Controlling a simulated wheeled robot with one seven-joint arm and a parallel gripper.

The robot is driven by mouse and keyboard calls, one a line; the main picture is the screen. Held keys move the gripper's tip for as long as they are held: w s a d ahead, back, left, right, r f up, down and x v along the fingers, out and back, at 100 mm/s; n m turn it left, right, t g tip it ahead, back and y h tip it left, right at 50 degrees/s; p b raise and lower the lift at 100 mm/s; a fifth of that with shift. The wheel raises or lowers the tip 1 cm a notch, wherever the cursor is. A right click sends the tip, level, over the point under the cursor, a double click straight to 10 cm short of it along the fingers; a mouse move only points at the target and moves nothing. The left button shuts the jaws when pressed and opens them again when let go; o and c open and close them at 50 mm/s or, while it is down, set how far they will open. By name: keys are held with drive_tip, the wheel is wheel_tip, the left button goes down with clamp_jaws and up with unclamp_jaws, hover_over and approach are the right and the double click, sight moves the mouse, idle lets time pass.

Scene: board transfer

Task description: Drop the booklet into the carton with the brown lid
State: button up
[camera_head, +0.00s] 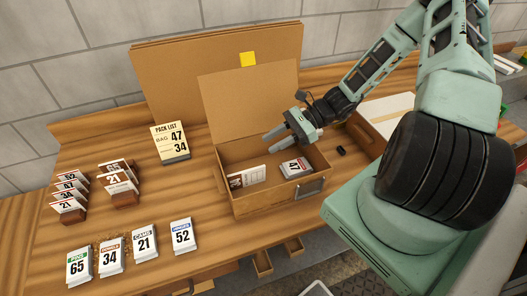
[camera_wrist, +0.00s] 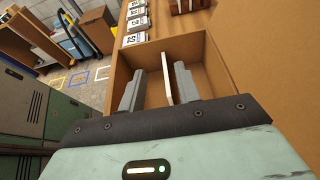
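The carton with the brown lid (camera_head: 248,98) stands open on the bench, its lid raised at the back. The booklet (camera_head: 248,178), a pale card with a dark picture, is inside the carton's left half, its face toward the head camera. In the wrist view the booklet (camera_wrist: 167,80) shows nearly edge-on as a thin white strip. My gripper (camera_head: 269,137) is above the carton, fingers apart and empty, clear of the booklet in the head view. The open fingers (camera_wrist: 152,85) also show in the wrist view. The booklet's lower edge is hard to make out.
A pack marked 47 (camera_head: 295,167) lies in the carton's right half. A pack list sign (camera_head: 170,142) stands to the left. Several numbered packs (camera_head: 110,256) line the front. A white-topped box (camera_head: 388,113) is at the right, partly behind my arm.

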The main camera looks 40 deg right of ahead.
drive_tip(key=b+v, duration=0.4)
drive_tip(key=v, duration=1.2)
drive_tip(key=shift+d, duration=0.2)
drive_tip(key=s+a+r+n+g+h+b, duration=0.15)
drive_tip(key=a+n+g+h, duration=0.25)
drive_tip(key=a+n, duration=0.5)
drive_tip(key=a+n+g+h+b, duration=0.25)
drive_tip(key=a+n+g, duration=0.2)
drive_tip(key=a, duration=0.95)
drive_tip(key=s+a+r+n+t+h+b, duration=0.1)
drive_tip(key=s+a+n+t+h, duration=0.3)
drive_tip(key=s+a+n, duration=0.8)
drive_tip(key=a+n+h, duration=0.1)
drive_tip(key=n+h, duration=0.1)
drive_tip(key=n, duration=0.1)
drive_tip(key=shift+s+a+t+b, duration=0.2)
drive_tip(key=shift+a+t+b, duration=0.05)
drive_tip(key=shift+t+b, duration=0.1)
